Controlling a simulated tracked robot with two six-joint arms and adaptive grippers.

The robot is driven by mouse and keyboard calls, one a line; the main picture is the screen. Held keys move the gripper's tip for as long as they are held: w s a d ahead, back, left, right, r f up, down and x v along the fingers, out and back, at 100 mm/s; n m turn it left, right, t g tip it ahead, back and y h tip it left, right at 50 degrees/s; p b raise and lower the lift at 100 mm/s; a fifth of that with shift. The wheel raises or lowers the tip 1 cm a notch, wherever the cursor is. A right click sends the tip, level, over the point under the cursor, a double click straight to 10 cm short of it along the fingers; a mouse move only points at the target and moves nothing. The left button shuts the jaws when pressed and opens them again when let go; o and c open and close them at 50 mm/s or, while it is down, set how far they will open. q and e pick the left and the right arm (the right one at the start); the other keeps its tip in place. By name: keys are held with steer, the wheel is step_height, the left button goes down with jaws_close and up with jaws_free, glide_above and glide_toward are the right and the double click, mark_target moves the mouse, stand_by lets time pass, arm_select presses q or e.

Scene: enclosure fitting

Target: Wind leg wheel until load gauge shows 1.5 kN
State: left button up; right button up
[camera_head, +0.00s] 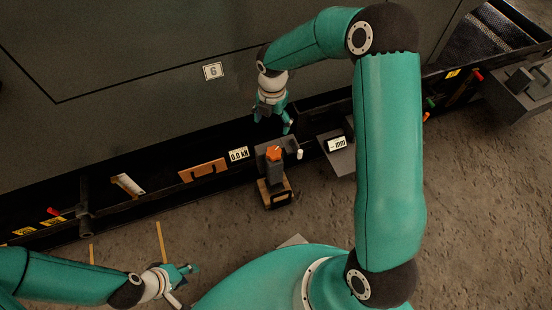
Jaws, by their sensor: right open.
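The load gauge (239,154) is a small white label on the dark rail and reads 0.0 kN. Right of it stands a grey leg-like post with an orange top (274,154) on a wooden block. A grey part with a white knob (299,154) sits beside the orange top; I cannot tell clearly whether this is the leg wheel. My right gripper (274,121) is open and empty, pointing down just above and behind the orange top, apart from it as far as I can tell. My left gripper (187,283) is open and empty over the floor at the lower left.
A brown wooden piece (203,171) and a white strip (128,186) lie along the rail. A grey block with a mm display (337,144) is to the right. A grey box (522,93) stands far right. Concrete floor in front is mostly clear.

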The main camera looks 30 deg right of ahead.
steer(key=b, duration=0.6)
glide_toward(275, 152)
steer(key=shift+n, duration=0.3)
step_height(275, 152, down, 9)
steer(key=shift+w+a+f, duration=0.1)
steer(key=shift+a, duration=0.1)
steer(key=c, duration=1.2)
steer(key=shift+o, duration=0.2)
steer(key=shift+d, duration=0.3)
steer(key=shift+a, duration=0.25)
